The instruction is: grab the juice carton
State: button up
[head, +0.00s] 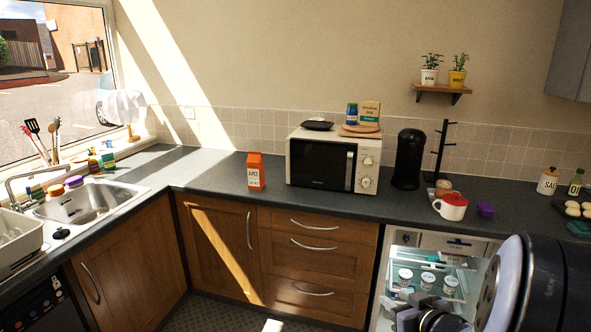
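The orange juice carton (255,172) stands upright on the dark countertop, just left of the microwave, with its label facing me. What looks like my gripper (408,312) is at the bottom right edge, partly cut off. It is well apart from the carton, lower and to the right. Its fingers are too small and cut off to show whether they are open or shut.
The microwave (334,162) stands close to the carton's right side. A black coffee machine (408,160) and a red-and-white mug (451,207) are further right. The counter (215,172) left of the carton is clear up to the sink (90,202). An open fridge (398,240) is below at the right.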

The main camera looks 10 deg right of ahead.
aim_at(255, 161)
jog(key=i+j+z, duration=0.2)
jog(key=i+j, duration=0.15)
jog(key=i+j+z, duration=0.45)
jog(key=i+j, duration=0.2)
jog(key=j, duration=0.2)
jog(key=i+j+z, duration=0.2)
jog(key=j, duration=0.25)
jog(key=i+j, duration=0.2)
jog(key=j, duration=0.15)
jog(key=i+j, duration=0.15)
jog(key=j, duration=0.2)
jog(key=i+j, duration=0.2)
jog(key=j, duration=0.15)
jog(key=i+j, duration=0.2)
jog(key=j, duration=0.15)
jog(key=i+j, duration=0.2)
jog(key=j, duration=0.15)
jog(key=i+j+z, duration=0.1)
jog(key=j, duration=0.25)
jog(key=i+j, duration=0.25)
jog(key=j, duration=0.1)
